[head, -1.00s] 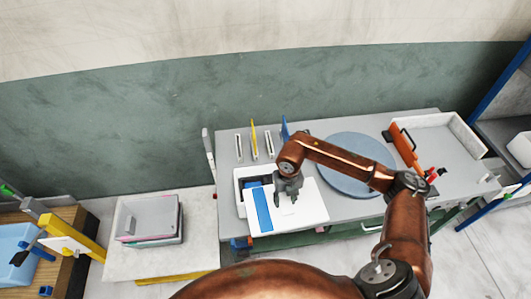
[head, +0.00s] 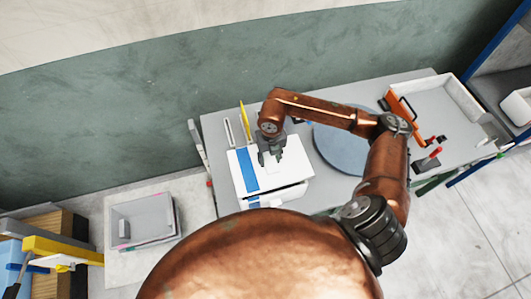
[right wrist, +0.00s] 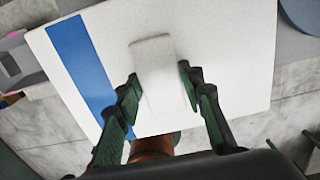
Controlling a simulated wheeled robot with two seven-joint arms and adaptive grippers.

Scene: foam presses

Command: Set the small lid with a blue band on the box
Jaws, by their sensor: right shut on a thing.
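The white lid with a blue band (head: 290,172) is held by my right gripper (head: 271,158) over the white box (head: 285,197). In the right wrist view the fingers (right wrist: 160,88) are on both sides of the raised white handle block (right wrist: 155,60) on the lid (right wrist: 225,60). The lid hides most of the box; only its near side shows below the lid's edge. A dark gap shows between them at the right, and I cannot tell whether they touch elsewhere. My left gripper is not in view.
A round grey-blue disc (head: 340,150) lies right of the lid on the grey table (head: 215,125). An orange-handled tool (head: 402,105) and a white tray (head: 470,95) are farther right. A grey bin (head: 142,218) stands at the left. A yellow upright piece (head: 245,118) stands behind.

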